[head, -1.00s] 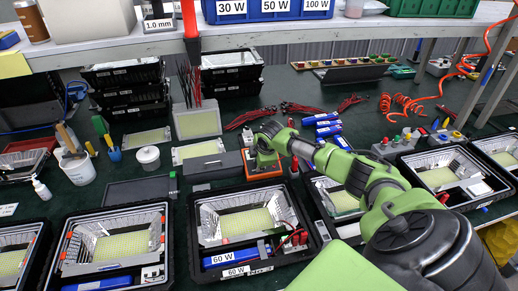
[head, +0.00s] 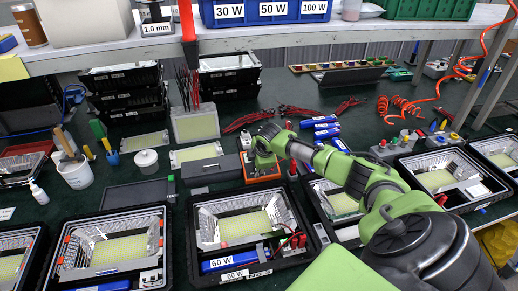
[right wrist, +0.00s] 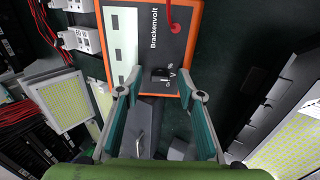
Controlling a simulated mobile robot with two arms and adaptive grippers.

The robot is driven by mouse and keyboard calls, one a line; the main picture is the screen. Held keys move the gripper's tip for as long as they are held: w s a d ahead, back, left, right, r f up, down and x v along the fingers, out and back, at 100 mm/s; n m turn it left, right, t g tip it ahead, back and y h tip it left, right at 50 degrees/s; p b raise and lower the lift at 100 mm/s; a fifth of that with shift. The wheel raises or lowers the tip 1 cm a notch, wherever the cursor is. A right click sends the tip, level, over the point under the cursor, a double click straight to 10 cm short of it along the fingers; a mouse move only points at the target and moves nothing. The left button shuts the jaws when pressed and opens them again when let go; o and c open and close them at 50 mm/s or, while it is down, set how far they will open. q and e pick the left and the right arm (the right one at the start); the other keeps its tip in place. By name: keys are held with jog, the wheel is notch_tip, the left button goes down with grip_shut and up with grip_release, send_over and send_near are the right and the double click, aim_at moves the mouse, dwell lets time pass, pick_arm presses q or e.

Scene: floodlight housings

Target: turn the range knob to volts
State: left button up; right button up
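The orange-edged meter (head: 264,179), marked Brackenvolt, stands on the green bench behind the 60 W housing in the head view. In the right wrist view the meter (right wrist: 148,20) fills the upper middle, with its black range knob (right wrist: 161,74) near the lower end of the face. Small marks, including a V, sit beside the knob; its exact setting is hard to read. My right gripper (head: 262,158) is over the meter. In the right wrist view the right gripper (right wrist: 160,90) is open, with one fingertip either side of the knob and visible gaps. My left gripper is out of view.
Housings in black trays (head: 240,222) line the front of the bench. A dark grey box (head: 211,168) stands left of the meter, and blue cylinders (head: 325,130) lie to its right. Red leads (head: 245,121) lie behind. A shelf (head: 290,35) crosses above.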

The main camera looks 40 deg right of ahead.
jog(key=v, duration=1.1)
jog(key=shift+s+r, duration=0.2)
jog(key=shift+r, duration=0.05)
